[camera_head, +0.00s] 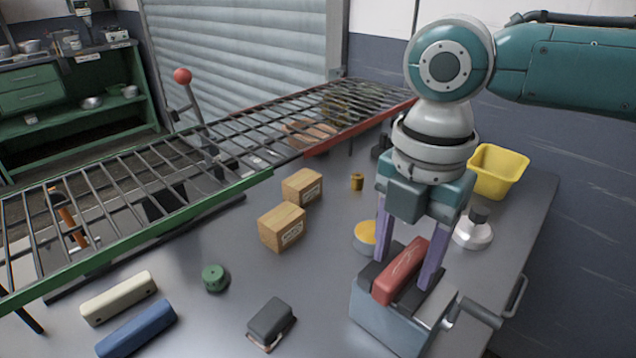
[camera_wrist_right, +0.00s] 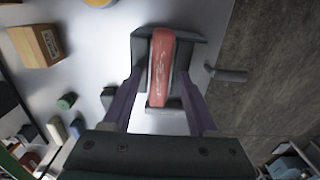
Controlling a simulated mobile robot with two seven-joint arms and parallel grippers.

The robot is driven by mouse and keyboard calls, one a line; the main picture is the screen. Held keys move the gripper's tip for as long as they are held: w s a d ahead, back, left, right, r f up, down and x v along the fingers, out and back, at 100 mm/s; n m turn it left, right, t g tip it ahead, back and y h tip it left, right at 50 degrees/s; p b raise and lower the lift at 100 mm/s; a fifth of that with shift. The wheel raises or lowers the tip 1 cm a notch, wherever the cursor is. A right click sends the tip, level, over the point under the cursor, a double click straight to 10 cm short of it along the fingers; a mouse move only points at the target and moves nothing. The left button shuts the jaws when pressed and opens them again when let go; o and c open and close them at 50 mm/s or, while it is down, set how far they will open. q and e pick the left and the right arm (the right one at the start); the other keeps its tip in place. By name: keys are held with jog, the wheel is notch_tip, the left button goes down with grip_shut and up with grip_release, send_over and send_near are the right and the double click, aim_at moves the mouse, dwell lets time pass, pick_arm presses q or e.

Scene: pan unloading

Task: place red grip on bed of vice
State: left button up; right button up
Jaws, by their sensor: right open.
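The red grip (camera_head: 402,270) lies along the top of the grey-blue vice (camera_head: 384,318), between its dark jaws. In the right wrist view the red grip (camera_wrist_right: 161,66) sits on the vice (camera_wrist_right: 196,48), running lengthwise between my fingers. My right gripper (camera_head: 407,272) is open, pointing down, with one purple finger on each side of the red grip. In the right wrist view there is a gap between each finger and the grip. The underside of the grip is hidden. My left gripper is not in view.
A vice handle (camera_head: 480,313) sticks out at the right. Wooden boxes (camera_head: 282,227), a green knob (camera_head: 214,278), a cream grip (camera_head: 119,297), a blue grip (camera_head: 137,330) and a dark block (camera_head: 270,318) are on the table. A yellow bin (camera_head: 498,172) stands behind. A wire rack (camera_head: 235,188) spans the back left.

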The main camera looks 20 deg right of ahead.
aim_at(402, 263)
notch_tip(402, 263, up, 12)
jog(key=s+a+f+m+t+y, duration=0.2)
jog(key=s+a+f+m+y, duration=0.1)
jog(key=s+a+f+m, duration=0.7)
jog(key=s+d+f+m+t+h, duration=0.1)
jog(key=s+d+m+h, duration=0.1)
jog(key=s+d+m, duration=0.4)
jog(key=d+m, duration=0.1)
jog(key=m, duration=0.3)
jog(key=shift+f+m+t+h, duration=0.2)
jog(key=shift+m+t+h, duration=0.1)
jog(key=shift+m+h, duration=0.1)
